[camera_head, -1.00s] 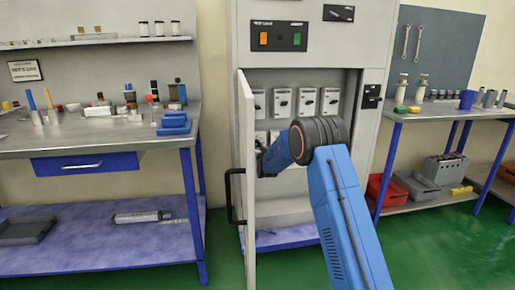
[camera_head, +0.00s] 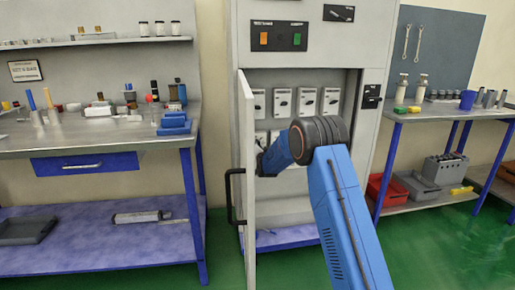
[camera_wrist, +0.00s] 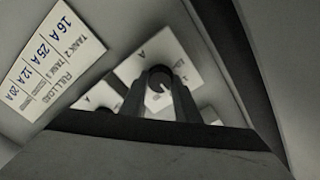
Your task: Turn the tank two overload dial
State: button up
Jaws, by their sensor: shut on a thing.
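In the wrist view, a dark round dial (camera_wrist: 160,77) with a pale notch in its face sits on a white overload unit (camera_wrist: 143,67). My gripper (camera_wrist: 160,92) is shut on the dial, one dark finger on each side of it. In the head view my gripper is hidden by my blue arm and the cabinet door. Which tank this dial belongs to cannot be read on the unit itself.
The grey cabinet (camera_head: 381,45) stands open, its door (camera_head: 247,180) swung toward me on the left of my arm. More white units (camera_head: 306,101) sit in a row above. A workbench (camera_head: 70,146) is at left, a shelf table (camera_head: 450,114) at right.

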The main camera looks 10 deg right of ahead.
jog(key=o, duration=1)
jog(key=shift+o, duration=0.2)
jog(key=shift+s, duration=0.1)
jog(key=s, duration=1.7)
jog(key=shift+s, duration=0.1)
